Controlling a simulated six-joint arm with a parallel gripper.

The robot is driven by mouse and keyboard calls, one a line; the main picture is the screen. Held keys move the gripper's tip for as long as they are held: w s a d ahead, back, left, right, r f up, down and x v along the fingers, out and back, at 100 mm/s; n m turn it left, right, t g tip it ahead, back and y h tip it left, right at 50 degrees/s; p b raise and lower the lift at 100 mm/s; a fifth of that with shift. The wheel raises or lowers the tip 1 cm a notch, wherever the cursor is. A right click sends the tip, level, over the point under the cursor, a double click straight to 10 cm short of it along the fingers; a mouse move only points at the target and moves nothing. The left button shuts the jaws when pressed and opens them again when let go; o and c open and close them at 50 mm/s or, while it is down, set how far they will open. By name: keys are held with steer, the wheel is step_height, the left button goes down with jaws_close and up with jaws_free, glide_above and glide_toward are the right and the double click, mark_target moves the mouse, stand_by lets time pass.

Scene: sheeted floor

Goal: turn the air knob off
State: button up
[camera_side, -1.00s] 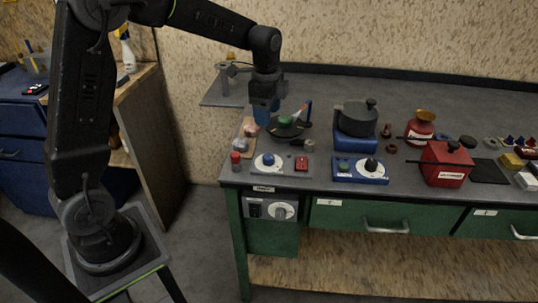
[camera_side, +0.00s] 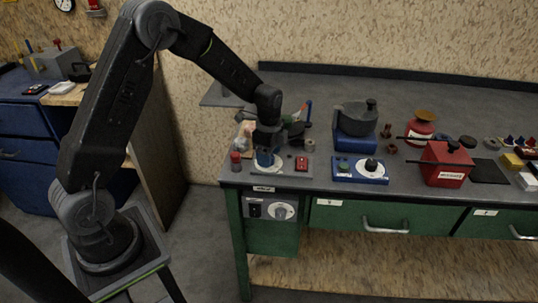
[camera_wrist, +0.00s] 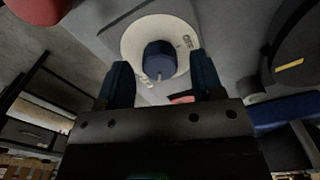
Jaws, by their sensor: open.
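A blue knob (camera_wrist: 158,58) with a white pointer sits on a round white dial (camera_wrist: 185,30) with dark lettering, on a grey panel (camera_side: 287,171). The knob looks like the air knob, but I cannot read an air label on it. In the side view my gripper (camera_side: 265,158) points down over the dial and hides most of the knob. In the wrist view its two blue fingers are open, one on each side of the knob, with space showing between them and it. Nothing is held.
A red button block (camera_side: 302,163) stands right of the dial, and a red-capped item (camera_side: 235,160) stands at its left. A blue control box (camera_side: 360,170) is further right. Another dial (camera_side: 284,212) is on the green cabinet front.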

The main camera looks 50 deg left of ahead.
steer(key=shift+f, duration=0.35)
steer(key=shift+c, duration=0.2)
steer(key=c, duration=0.9)
